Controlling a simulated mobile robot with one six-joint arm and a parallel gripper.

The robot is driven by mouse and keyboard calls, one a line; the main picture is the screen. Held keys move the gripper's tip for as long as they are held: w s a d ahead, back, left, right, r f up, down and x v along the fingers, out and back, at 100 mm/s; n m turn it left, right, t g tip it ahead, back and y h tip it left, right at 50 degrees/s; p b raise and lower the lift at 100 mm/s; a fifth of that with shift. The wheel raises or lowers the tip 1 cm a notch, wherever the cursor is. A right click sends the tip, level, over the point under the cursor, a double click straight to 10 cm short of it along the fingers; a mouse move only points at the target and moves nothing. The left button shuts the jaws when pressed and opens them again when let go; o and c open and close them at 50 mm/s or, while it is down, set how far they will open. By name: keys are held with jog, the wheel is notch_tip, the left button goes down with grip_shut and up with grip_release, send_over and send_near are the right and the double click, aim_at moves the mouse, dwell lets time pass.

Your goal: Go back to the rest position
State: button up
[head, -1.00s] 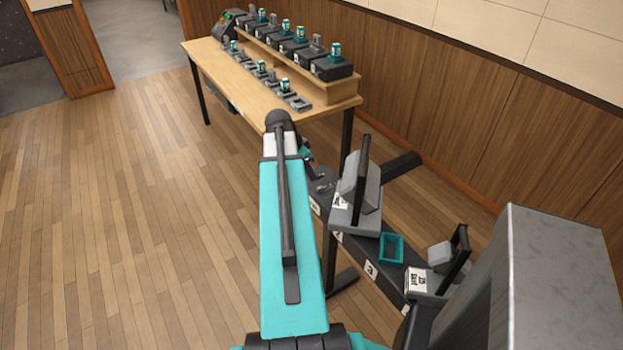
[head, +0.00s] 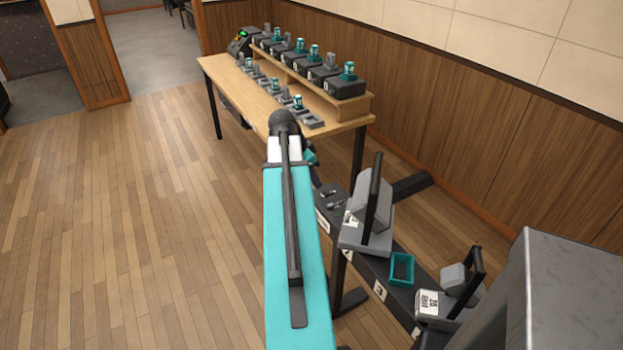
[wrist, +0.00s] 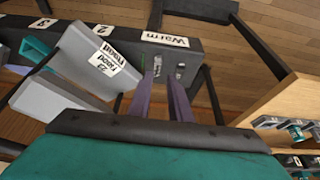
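My teal arm (head: 295,250) reaches forward in the head view. Its gripper is mostly hidden there behind the arm's end. In the wrist view my gripper (wrist: 161,82) shows two purple-grey fingers with a gap between their tips and nothing held. Beyond the fingertips is a dark bar (wrist: 125,45) with a "Warm" label (wrist: 165,39) and small fader-like pieces (wrist: 181,68). The bar also shows in the head view (head: 368,268), right of my arm. I cannot judge how far the fingertips are from it.
Grey lamp-like blocks (head: 362,238) and a teal open box (head: 401,268) stand on the bar. A wooden table (head: 238,86) with rows of dark units (head: 346,86) stands behind. A large grey block (head: 565,290) is at right. The floor (head: 130,220) at left is clear.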

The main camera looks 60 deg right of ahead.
jog(key=w+a+f+n, duration=0.3)
jog(key=w+a+f, duration=0.7)
jog(key=w+a, duration=0.15)
jog(key=w+a+f+n+g+y, duration=0.1)
jog(key=w+a+f+n, duration=0.1)
jog(key=a+f, duration=0.6)
jog(key=w+a+f+n+y, duration=0.1)
jog(key=a+f+n, duration=0.2)
jog(key=a+f, duration=0.6)
jog(key=s+a+f+n, duration=0.5)
jog(key=a, duration=0.4)
jog(key=s+a+f+n+g+y, duration=0.1)
jog(key=s+a+f+n, duration=0.4)
jog(key=a, duration=0.5)
jog(key=s+a+f+n+g, duration=0.1)
jog(key=s+a+f+n, duration=0.5)
jog(key=a, duration=0.4)
jog(key=shift+s+n+y, duration=0.4)
jog(key=shift+s, duration=0.3)
